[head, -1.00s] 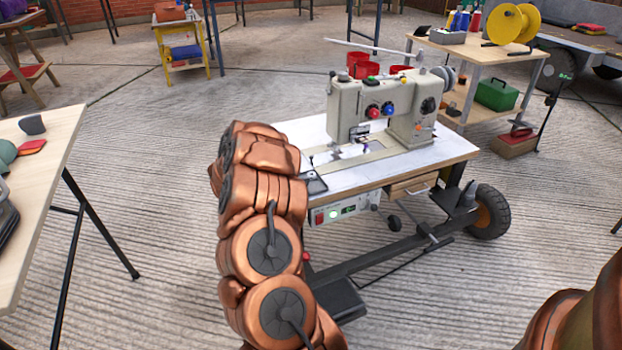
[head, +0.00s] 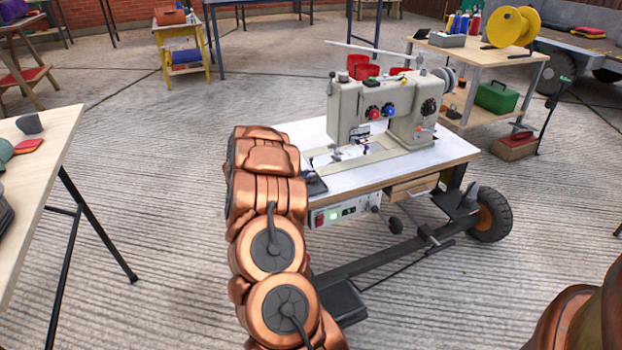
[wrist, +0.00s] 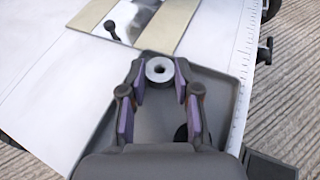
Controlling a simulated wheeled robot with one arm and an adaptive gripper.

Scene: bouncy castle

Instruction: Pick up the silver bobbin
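The silver bobbin (wrist: 159,69), a small round metal piece with a dark centre hole, is in the wrist view, at the far end of a dark grey tray (wrist: 215,88). My gripper (wrist: 160,76) is open, with its purple-padded fingers on either side of the bobbin. The bobbin lies between the fingertips, with a narrow gap seen at each side. I cannot tell the height of the fingertips above the tray floor. In the head view the bobbin cannot be made out, and my arm reaches to the table's near left corner.
A sewing machine (head: 408,112) stands on the white table (head: 312,133), right of my arm. A dark round item (wrist: 181,133) lies in the tray near the right finger. A wooden table (head: 50,160) stands at the left. Concrete floor is free between them.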

